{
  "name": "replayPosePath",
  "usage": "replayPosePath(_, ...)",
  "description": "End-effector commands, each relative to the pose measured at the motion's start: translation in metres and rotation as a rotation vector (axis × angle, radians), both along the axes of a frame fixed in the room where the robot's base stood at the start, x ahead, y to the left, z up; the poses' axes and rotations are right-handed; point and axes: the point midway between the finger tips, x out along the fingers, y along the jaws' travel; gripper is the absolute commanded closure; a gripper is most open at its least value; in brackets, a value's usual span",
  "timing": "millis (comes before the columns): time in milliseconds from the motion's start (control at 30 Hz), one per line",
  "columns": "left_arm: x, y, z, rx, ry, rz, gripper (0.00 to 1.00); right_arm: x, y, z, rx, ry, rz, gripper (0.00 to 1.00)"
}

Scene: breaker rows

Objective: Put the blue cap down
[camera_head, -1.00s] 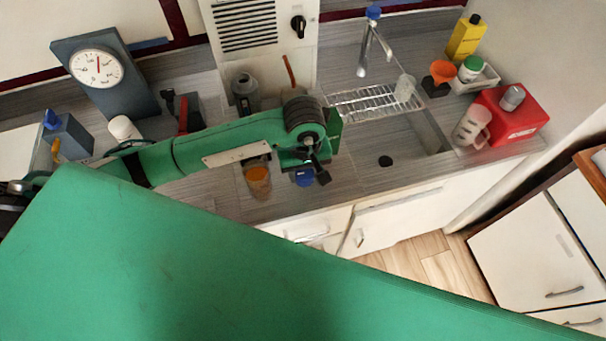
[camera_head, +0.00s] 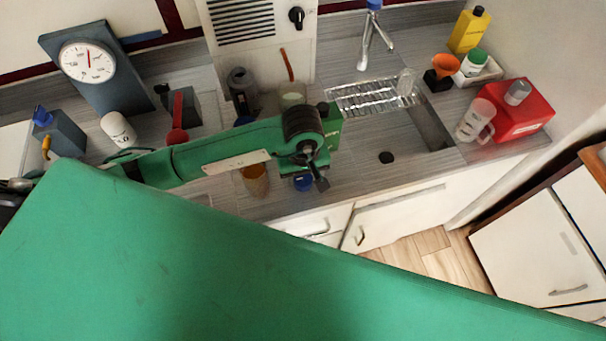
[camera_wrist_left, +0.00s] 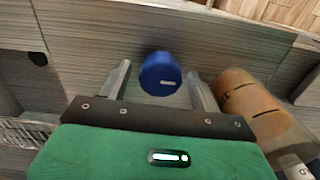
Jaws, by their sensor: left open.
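The blue cap (camera_head: 304,184) is at the front of the grey counter, left of the sink. In the left wrist view the cap (camera_wrist_left: 161,74) shows its round blue face against the counter. My left gripper (camera_head: 313,180) is over it with the jaws open. In the left wrist view the two fingers of my left gripper (camera_wrist_left: 158,84) stand on either side of the cap, with a gap visible at each side. The cap's underside is hidden, so its contact with the counter is not directly visible. My right gripper is not in view.
The sink (camera_head: 420,155) with a wire rack (camera_head: 372,97) lies to the right. A pale green glass (camera_head: 291,97) stands behind my arm.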

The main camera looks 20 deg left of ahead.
Motion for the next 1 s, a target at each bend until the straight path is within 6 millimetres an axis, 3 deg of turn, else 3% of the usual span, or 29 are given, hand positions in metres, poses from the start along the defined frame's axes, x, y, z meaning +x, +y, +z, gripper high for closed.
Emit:
replayPosePath(200,0.0,0.0,0.009,-0.001,-0.001,-0.001,0.36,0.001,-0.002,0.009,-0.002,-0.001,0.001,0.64)
replayPosePath(500,0.001,0.0,0.076,0.0,-0.004,-0.001,0.36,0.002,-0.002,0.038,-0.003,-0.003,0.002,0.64)
replayPosePath(700,0.001,0.0,0.109,0.0,-0.002,-0.002,0.36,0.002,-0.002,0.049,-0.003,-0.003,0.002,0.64)
replayPosePath(1000,0.0,0.0,0.124,-0.001,0.001,-0.001,0.36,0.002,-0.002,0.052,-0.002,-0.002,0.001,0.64)
